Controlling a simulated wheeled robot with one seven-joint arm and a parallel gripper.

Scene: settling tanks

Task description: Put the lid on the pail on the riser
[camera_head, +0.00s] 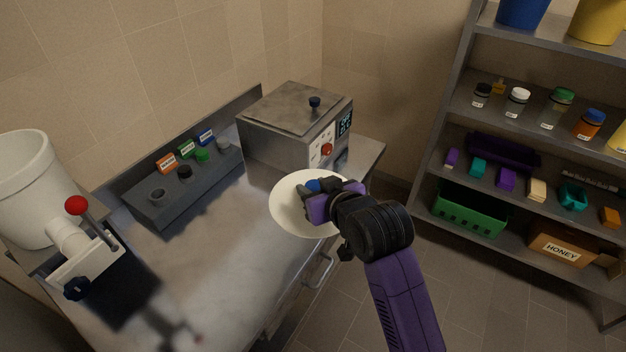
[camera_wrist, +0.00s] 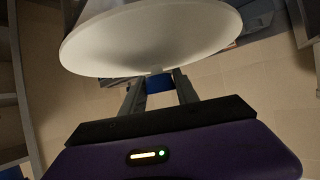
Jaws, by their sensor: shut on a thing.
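The lid (camera_head: 290,216) is a round cream-white disc with a blue knob (camera_head: 313,185). My gripper (camera_head: 318,190) is shut on the knob and holds the lid in the air near the counter's right front edge. In the wrist view the lid (camera_wrist: 150,40) fills the top and looks tilted, with the blue knob (camera_wrist: 159,86) between the fingers (camera_wrist: 160,88). A large white pail (camera_head: 35,195) with a spout and a red-knobbed lever (camera_head: 76,206) stands at the far left on a raised grey stand (camera_head: 35,258), the riser. Its top is partly cut off by the picture's edge.
A metal counter (camera_head: 225,245) has clear room in the middle. On it are a grey rack (camera_head: 165,211) with small labelled pots and a steel box (camera_head: 275,130) with a red button. A shelf unit (camera_head: 545,150) with jars, a green basket and pails stands at the right.

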